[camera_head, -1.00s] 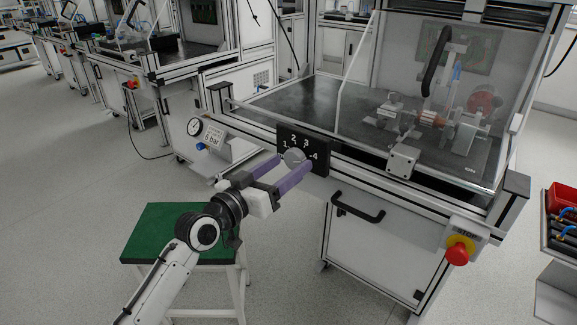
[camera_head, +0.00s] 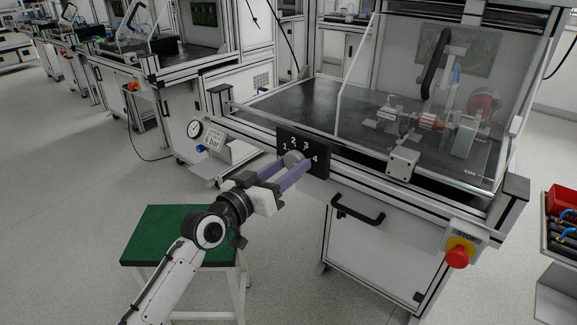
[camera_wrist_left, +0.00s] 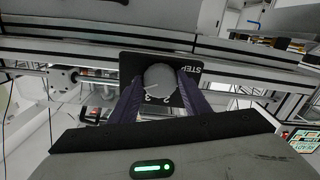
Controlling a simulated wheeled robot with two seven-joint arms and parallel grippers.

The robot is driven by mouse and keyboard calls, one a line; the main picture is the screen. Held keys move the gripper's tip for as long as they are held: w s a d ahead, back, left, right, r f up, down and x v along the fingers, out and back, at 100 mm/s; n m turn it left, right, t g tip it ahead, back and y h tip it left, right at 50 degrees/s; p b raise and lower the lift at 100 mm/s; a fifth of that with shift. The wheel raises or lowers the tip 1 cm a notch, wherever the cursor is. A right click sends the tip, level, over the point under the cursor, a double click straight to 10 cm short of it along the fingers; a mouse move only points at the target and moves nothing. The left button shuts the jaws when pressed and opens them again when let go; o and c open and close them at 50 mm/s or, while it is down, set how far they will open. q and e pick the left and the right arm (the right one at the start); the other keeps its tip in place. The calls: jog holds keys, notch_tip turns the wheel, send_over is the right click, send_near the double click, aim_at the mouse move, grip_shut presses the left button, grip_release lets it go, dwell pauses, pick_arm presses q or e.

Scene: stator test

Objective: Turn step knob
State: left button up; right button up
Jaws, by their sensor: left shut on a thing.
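The step knob (camera_head: 293,158) is a grey round knob on a black plate (camera_head: 318,158) with white numbers 1 to 4, on the front of the test bench. My left gripper (camera_head: 294,167) is shut on the knob, with a purple finger on each side of it. In the left wrist view the knob (camera_wrist_left: 160,78) sits between the two fingertips (camera_wrist_left: 160,84), in front of the black plate (camera_wrist_left: 132,66) with its numbers and the word STEP. The fingers partly cover the plate, and I cannot tell which number the knob points to. My right gripper is not in view.
A black door handle (camera_head: 358,208) and a red stop button (camera_head: 457,257) are on the bench front. A pressure gauge (camera_head: 194,129) is left of the plate. A green-topped stool (camera_head: 150,235) stands below my left arm. A clear guard encloses the bench top.

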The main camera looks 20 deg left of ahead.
pick_arm(q)
jog(key=n+p, duration=0.1)
jog(key=n, duration=0.1)
jog(key=shift+r+n+p, duration=0.15)
jog(key=shift+n+p, duration=0.15)
jog(key=shift+p, duration=0.1)
jog(key=shift+n+p, duration=0.6)
jog(key=shift+n, duration=0.6)
jog(key=shift+n+p, duration=0.55)
jog(key=shift+n, duration=1.15)
jog(key=o, duration=1.1)
jog(key=shift+c, duration=0.2)
